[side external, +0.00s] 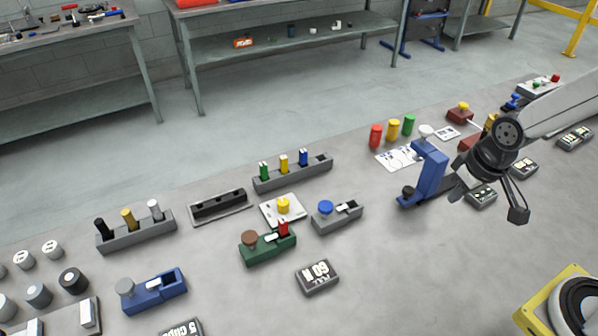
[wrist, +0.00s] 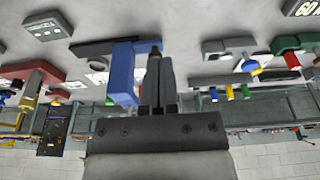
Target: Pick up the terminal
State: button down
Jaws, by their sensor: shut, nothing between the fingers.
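No label marks any one part as the terminal, so I cannot tell which it is. Small upright coloured pieces, green, yellow and blue (side external: 303,158), stand in a dark grey rail (side external: 320,167) left of my gripper. My gripper (side external: 456,192) is shut and empty, just right of a tall blue bracket (side external: 431,172). In the wrist view the shut fingers (wrist: 156,55) point away from the camera, close beside the blue bracket (wrist: 122,75). Whether they touch it cannot be told. A green block (side external: 268,249) holds a red piece (side external: 283,228).
A grey block with a blue knob (side external: 325,208) and a dark label block (side external: 317,277) lie on the grey surface. Red, yellow and green cylinders (side external: 393,129) stand behind the bracket. A yellow-framed device (side external: 560,300) is at lower right. The front middle is clear.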

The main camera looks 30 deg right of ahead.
jog(key=shift+c, duration=2.3)
grip_release()
jog(key=n+g, duration=0.3)
jog(key=n, duration=1.5)
send_over(282, 220)
notch_tip(282, 220, down, 3)
jog(key=shift+a+f, duration=0.1)
jog(key=shift+f, duration=1.35)
jog(key=shift+f, duration=0.1)
